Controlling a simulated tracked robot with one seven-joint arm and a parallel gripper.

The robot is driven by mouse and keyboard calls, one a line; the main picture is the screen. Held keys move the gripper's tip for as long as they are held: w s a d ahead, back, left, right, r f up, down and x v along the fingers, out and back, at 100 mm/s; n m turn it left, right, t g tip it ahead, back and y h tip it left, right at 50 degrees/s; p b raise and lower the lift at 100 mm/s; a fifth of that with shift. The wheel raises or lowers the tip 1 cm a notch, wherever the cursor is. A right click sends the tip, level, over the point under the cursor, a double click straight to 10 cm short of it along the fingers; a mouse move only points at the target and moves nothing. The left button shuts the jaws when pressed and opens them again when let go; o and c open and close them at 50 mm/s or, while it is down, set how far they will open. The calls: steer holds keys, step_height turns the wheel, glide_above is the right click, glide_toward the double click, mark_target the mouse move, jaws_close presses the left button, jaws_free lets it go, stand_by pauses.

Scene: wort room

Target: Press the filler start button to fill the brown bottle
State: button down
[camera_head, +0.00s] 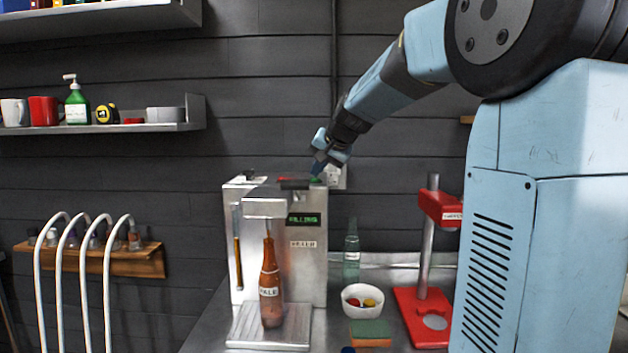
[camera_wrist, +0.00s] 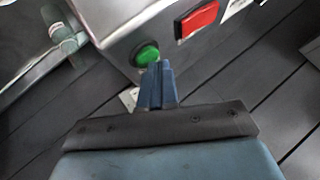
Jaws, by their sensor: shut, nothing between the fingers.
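The filler (camera_head: 306,265) is a steel machine on the bench, and its green display (camera_head: 303,219) reads "FILLING". The brown bottle (camera_head: 270,280), labelled "ALE", stands upright on the filler's drip tray (camera_head: 245,330) under the spout. The green start button (camera_wrist: 146,54) is on the filler's top, beside a red button (camera_wrist: 198,19). My gripper (camera_wrist: 158,64) is shut and empty, its tips right at the green button's edge in the wrist view; I cannot tell if they touch it. In the head view my gripper (camera_head: 317,170) is over the filler's top right.
A white bowl of caps (camera_head: 353,304), a green sponge (camera_head: 370,331) and a clear bottle (camera_head: 351,255) stand right of the filler. A red capper (camera_head: 418,316) is further right. White curved pipes (camera_head: 107,270) stand to the left.

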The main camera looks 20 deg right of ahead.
mark_target(318, 179)
steer(key=shift+r, duration=0.7)
steer(key=shift+r, duration=2.5)
steer(key=shift+s, duration=0.1)
steer(key=s+f+n+g+h, duration=0.1)
steer(key=s+f, duration=0.5)
steer(key=s, duration=0.6)
steer(key=s+f+n+g+h, duration=0.1)
steer(key=s+f, duration=0.5)
steer(key=s, duration=0.6)
steer(key=s+f+n+g, duration=0.1)
steer(key=s+f+n, duration=0.2)
steer(key=s+f, duration=0.4)
steer(key=s, duration=0.5)
steer(key=shift+a+h, duration=0.4)
